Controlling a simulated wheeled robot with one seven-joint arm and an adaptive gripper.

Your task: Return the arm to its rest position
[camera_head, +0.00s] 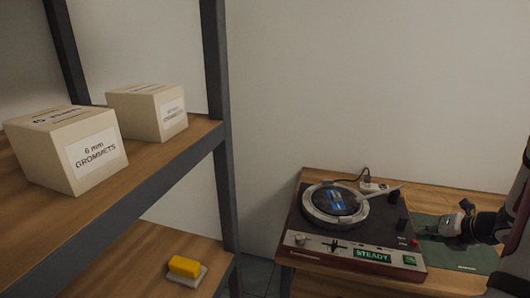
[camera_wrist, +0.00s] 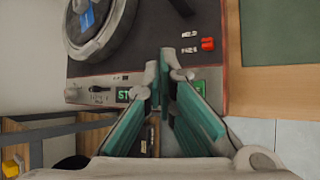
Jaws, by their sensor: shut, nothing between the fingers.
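My gripper (camera_head: 428,230) is at the right of the head view, at the end of my arm, over the green mat and beside the record player's right edge. In the wrist view my gripper (camera_wrist: 164,72) shows two teal-padded fingers that come together at the tips, with nothing between them. The fingertips overlap the front edge of the record player (camera_wrist: 115,68) in that view. I cannot tell the exact height of the fingers above it.
The record player (camera_head: 345,246), its display reading STEADY, stands on a wooden table (camera_head: 320,174) by a green mat (camera_head: 470,256). At left, a shelf (camera_head: 150,165) holds two grommet boxes (camera_head: 75,150) (camera_head: 148,112); a yellow block (camera_head: 184,267) lies lower.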

